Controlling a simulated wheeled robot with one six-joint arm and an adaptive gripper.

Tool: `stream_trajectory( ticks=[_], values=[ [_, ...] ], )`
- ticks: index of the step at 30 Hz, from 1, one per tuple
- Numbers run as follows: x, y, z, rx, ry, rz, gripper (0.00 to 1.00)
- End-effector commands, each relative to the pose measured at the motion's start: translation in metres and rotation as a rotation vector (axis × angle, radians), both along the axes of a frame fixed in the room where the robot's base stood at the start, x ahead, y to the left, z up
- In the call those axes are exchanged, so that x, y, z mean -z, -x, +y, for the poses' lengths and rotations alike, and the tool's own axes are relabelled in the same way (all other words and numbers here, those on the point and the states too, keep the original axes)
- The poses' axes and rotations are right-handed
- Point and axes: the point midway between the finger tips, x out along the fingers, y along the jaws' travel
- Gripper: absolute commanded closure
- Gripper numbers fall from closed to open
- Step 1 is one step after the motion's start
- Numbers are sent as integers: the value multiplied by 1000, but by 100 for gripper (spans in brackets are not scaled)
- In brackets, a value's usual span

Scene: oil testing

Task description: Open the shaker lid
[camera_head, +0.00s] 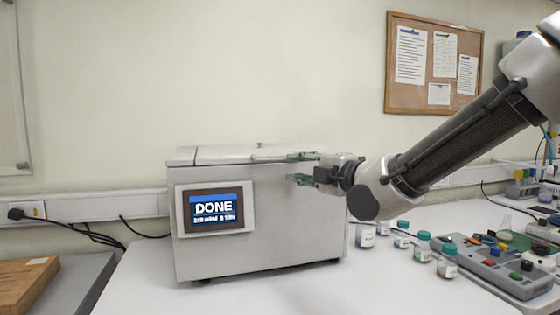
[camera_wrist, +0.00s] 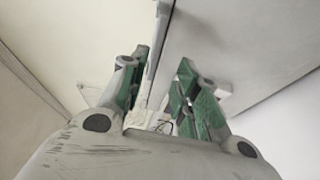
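The shaker is a light grey box (camera_head: 255,245) on the white table, with a flat lid (camera_head: 225,153) that lies closed on top. A thin bar handle (camera_head: 270,159) runs along the lid's upper front edge. My gripper (camera_head: 297,167) is at the front right of the box, its fingers pointing left, one above the other. In the wrist view my gripper (camera_wrist: 160,85) has its two green-padded fingers apart. The grey bar (camera_wrist: 160,45) shows in the gap between them, and no finger visibly presses on it. The exact depth of the bar between the fingers is hard to tell.
The shaker's screen (camera_head: 214,208) reads DONE. Several small jars with teal caps (camera_head: 423,246) stand right of the shaker, near a grey button panel (camera_head: 485,262). A wooden block (camera_head: 25,283) lies at the far left. The table in front of the shaker is clear.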

Motion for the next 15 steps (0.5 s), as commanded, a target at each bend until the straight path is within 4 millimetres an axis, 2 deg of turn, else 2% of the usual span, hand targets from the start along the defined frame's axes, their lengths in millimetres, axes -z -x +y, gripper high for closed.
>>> stream_trajectory(
  ticks=[5,15],
  values=[
    [-6,-6,5,-2,48,-69,69],
    [-5,-48,38,-1,48,-66,69]
  ],
)
